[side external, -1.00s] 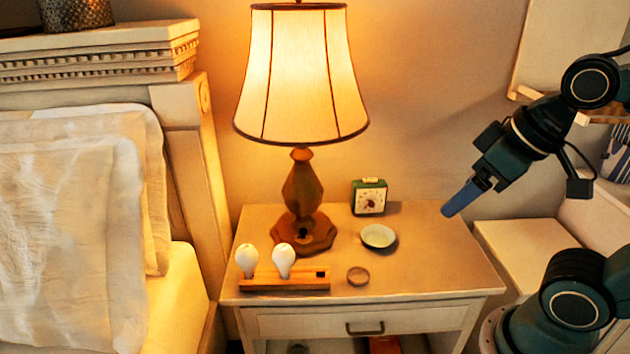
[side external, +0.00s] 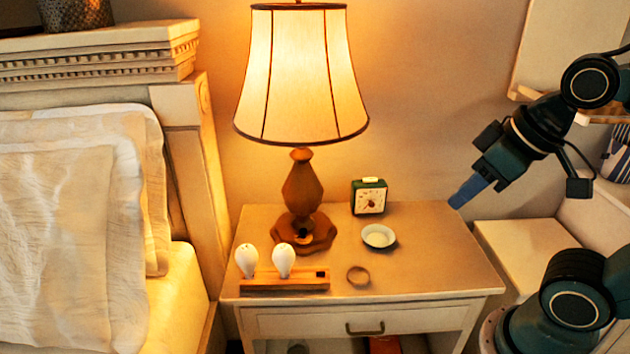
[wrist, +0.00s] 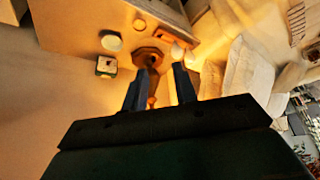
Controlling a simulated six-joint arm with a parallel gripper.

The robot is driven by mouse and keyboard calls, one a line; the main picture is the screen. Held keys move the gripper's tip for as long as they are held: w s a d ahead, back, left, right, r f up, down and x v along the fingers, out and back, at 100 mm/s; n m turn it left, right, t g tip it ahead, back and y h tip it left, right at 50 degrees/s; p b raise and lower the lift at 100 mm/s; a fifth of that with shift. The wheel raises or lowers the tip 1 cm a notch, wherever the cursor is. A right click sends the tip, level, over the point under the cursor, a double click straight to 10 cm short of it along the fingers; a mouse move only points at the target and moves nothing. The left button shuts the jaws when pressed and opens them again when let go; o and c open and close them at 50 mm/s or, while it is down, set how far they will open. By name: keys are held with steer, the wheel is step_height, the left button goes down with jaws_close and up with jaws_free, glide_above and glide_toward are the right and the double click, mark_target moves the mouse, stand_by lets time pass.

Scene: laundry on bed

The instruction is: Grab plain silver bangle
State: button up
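The plain silver bangle (side external: 358,275) lies flat near the front of the nightstand top, right of the wooden bulb holder; the lamplight gives it a brownish tint. A small ring at the top of the wrist view (wrist: 139,23) appears to be the same bangle. My gripper (side external: 455,204) is up and to the right of the bangle in the side view, well apart from it. In the wrist view its two blue fingers (wrist: 164,70) are apart with nothing held between them.
The nightstand (side external: 430,265) also holds a lamp (side external: 302,190), a green clock (side external: 369,197), a small pale dish (side external: 378,236) and a wooden holder (side external: 285,282) with two white bulbs. The right part of its top is clear. A bed (side external: 70,230) stands at left.

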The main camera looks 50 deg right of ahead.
steer(key=m+g, duration=0.6)
steer(key=m, duration=1.4)
glide_above(362, 269)
steer(key=w+a, duration=0.1)
steer(key=w, duration=0.1)
step_height(362, 269, down, 27)
steer(key=shift+f, duration=0.2)
steer(key=shift+f, duration=0.1)
steer(key=shift+a+f, duration=0.1)
steer(key=shift+f, duration=4.05)
